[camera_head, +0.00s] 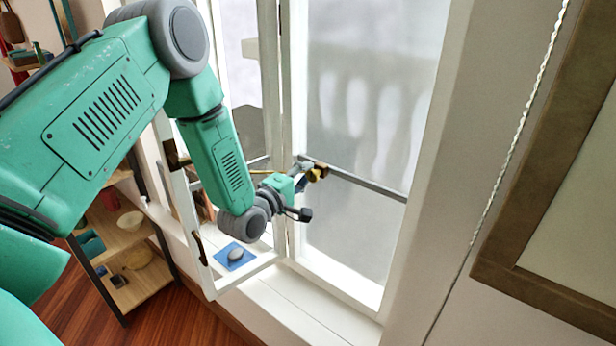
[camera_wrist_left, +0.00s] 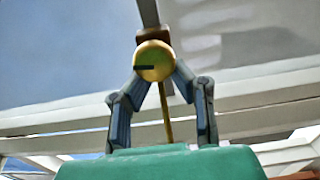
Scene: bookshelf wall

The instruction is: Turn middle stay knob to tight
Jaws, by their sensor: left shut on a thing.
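The middle stay knob is a round brass knob with a dark slot; in the left wrist view the knob (camera_wrist_left: 154,61) sits between the two fingertips. In the head view the brass knob (camera_head: 319,172) shows at the end of my left gripper (camera_head: 305,182), by the grey stay bar (camera_head: 365,184) across the window. My left gripper, also in the left wrist view (camera_wrist_left: 155,78), is shut on the knob, with a fingertip on each side. A thin brass rod (camera_wrist_left: 165,112) runs down behind the fingers. My right gripper is not in view.
A white window sash (camera_head: 240,283) stands open around my left forearm. A blue mat (camera_head: 235,257) with a pale rounded object lies below. Wooden shelves (camera_head: 140,285) stand at left. A beaded cord (camera_head: 505,150) and a brown frame (camera_head: 545,125) are at right.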

